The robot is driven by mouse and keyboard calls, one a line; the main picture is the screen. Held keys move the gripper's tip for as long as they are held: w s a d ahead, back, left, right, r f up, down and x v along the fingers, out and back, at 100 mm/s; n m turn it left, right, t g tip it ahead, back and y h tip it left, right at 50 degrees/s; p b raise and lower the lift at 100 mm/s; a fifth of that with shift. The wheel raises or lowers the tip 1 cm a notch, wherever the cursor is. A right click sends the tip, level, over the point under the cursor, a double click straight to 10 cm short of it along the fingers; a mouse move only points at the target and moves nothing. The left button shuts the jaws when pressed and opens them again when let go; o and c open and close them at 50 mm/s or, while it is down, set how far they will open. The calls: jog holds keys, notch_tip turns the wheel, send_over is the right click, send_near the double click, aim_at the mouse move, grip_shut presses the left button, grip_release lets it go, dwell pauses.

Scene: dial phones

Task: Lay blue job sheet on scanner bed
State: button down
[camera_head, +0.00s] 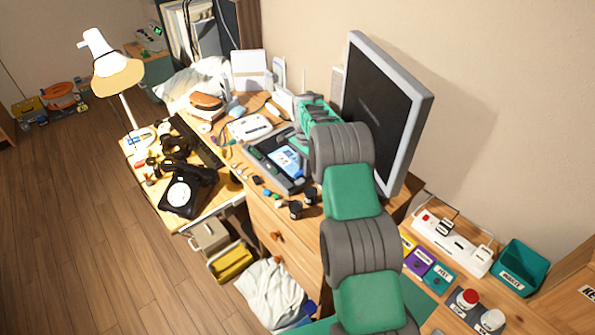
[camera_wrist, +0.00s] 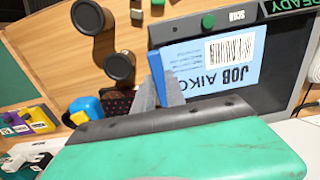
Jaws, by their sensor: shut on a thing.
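The blue job sheet (camera_wrist: 225,62) is pale blue with a barcode and the print "JOB AIKO". In the wrist view my gripper (camera_wrist: 160,80) is shut on a darker blue upright strip (camera_wrist: 157,72) at the sheet's edge. The sheet lies over the dark scanner bed (camera_wrist: 265,102), which has a "SCAN" label along its rim. I cannot tell if the sheet rests on it or hovers slightly. In the head view the sheet (camera_head: 288,160) shows over the scanner (camera_head: 262,165) on the desk; my gripper's fingers are hard to make out there beside my arm.
Two dark round jars (camera_wrist: 88,17) and (camera_wrist: 119,66) stand beside the scanner. A "READY" sign (camera_wrist: 291,4) sits at its far edge. A large monitor (camera_head: 385,110) stands close to my arm. A black dial phone (camera_head: 187,192) and a lamp (camera_head: 112,75) are to the left.

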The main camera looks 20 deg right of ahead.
jog(key=d, duration=0.2)
jog(key=w+d, duration=0.1)
jog(key=shift+w+f, duration=0.1)
jog(key=shift+f, duration=0.25)
jog(key=shift+d+f+b, duration=0.1)
jog(key=shift+f+b, duration=0.8)
jog(key=shift+w+f+b, duration=0.1)
jog(key=shift+f+b, duration=0.2)
jog(key=shift+f, duration=0.2)
jog(key=c, duration=1.3)
grip_release()
